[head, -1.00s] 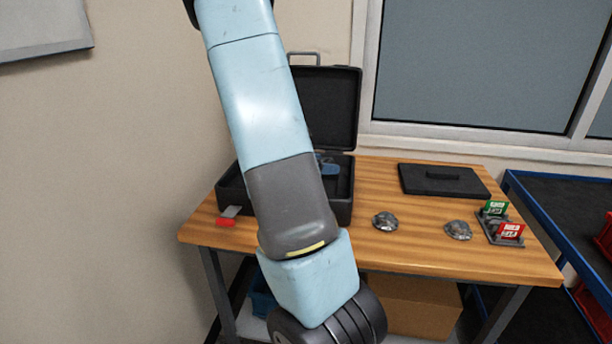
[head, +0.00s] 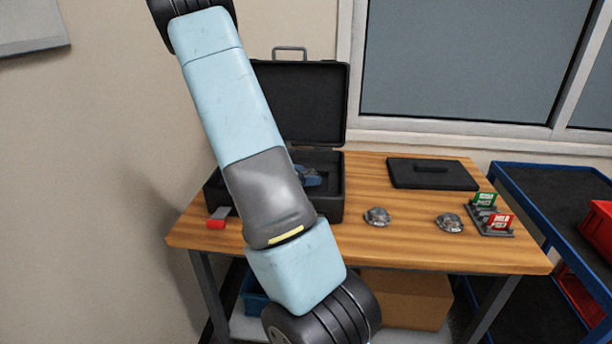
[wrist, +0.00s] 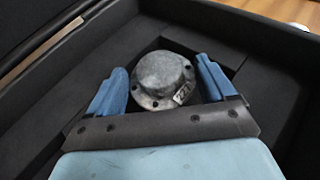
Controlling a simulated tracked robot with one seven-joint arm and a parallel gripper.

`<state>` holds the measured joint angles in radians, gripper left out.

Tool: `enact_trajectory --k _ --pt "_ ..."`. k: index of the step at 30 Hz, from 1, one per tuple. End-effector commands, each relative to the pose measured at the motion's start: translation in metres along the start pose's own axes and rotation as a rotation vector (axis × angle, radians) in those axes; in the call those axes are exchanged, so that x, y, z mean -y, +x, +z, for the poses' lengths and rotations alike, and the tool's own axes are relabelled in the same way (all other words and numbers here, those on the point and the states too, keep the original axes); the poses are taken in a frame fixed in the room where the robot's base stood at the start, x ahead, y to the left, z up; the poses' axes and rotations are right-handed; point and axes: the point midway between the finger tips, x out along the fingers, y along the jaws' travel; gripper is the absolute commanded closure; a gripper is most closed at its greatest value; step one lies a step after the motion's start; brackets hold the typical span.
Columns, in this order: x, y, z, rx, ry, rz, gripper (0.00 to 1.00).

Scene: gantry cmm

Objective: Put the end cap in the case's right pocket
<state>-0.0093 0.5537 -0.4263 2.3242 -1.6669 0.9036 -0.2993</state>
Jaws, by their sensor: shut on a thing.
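The end cap (wrist: 162,80) is a grey metal dome with a flanged rim and small holes. In the wrist view it sits between the blue fingers of my gripper (wrist: 160,70), which is shut on it. The open black case (head: 328,207) stands at the back left of the table, its lid raised. In the head view my gripper (head: 308,177) shows blue inside the case, partly hidden by my arm. The wrist view shows dark foam and a recess edge around the cap. Whether the cap touches the recess floor I cannot tell.
Two grey domed parts (head: 377,216) (head: 450,222) lie on the wooden table (head: 400,250) right of the case. A black flat lid-like panel (head: 432,174) and a stand with green and red tags (head: 490,222) are farther right. A red-ended item (head: 217,221) lies left.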

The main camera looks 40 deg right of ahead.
Motion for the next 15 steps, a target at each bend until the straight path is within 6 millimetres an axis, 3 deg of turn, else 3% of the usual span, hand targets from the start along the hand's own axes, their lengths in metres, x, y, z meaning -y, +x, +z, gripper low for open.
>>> enact_trajectory --k 15 --pt "0.001 0.004 -0.01 -0.001 0.0 -0.002 0.54"
